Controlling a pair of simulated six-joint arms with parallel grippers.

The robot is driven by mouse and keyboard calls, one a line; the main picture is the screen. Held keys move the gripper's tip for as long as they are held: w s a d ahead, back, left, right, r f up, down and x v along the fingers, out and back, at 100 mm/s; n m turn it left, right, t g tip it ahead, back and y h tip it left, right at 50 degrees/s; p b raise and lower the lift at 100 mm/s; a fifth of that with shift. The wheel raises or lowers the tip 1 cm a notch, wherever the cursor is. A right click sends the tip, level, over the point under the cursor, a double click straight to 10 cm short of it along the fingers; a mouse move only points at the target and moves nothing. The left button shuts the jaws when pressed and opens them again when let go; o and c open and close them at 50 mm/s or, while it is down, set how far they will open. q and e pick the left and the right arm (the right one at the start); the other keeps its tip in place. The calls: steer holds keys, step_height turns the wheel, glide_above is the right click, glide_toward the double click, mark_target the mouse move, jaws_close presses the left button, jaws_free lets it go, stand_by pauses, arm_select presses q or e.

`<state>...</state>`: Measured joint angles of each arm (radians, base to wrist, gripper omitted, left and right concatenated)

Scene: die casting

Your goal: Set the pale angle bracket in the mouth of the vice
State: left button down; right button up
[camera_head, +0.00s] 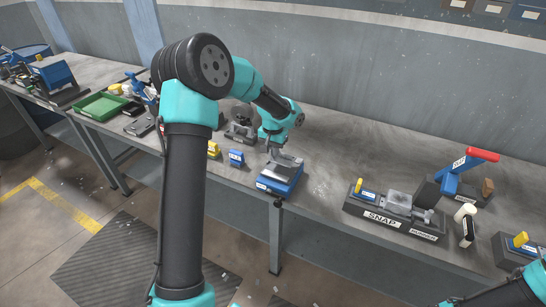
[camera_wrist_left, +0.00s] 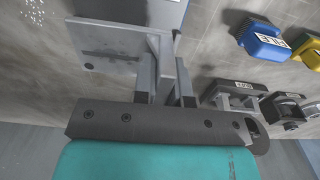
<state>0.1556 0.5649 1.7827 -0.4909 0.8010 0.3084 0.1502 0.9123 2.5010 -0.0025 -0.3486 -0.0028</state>
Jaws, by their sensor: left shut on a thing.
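My left gripper (camera_head: 274,147) points down just above a low blue block with a grey top, which looks like the vice (camera_head: 278,183), near the front edge of the bench. In the left wrist view the gripper's fingers (camera_wrist_left: 166,95) are shut on the pale angle bracket (camera_wrist_left: 105,48), a grey plate with an upright flange. The bracket shows only small in the head view, over the blue block. A grey and blue part lies beyond it at the top of the wrist view. I cannot tell whether the bracket touches the vice. My right gripper is out of frame.
A blue labelled block (camera_head: 236,158) and a yellow one (camera_head: 213,149) stand left of the vice. A grey fixture (camera_head: 240,131) stands behind them. The bench between is clear.

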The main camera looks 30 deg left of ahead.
arm_select(q)
steer(key=shift+w+a+f, duration=0.1)
steer(key=shift+w+f, duration=0.05)
steer(key=shift+f, duration=1.6)
steer(key=c, duration=1.2)
jaws_free()
steer(key=shift+f, duration=0.15)
steer(key=shift+o, duration=0.2)
step_height(320, 180, up, 12)
steer(key=shift+r, duration=0.15)
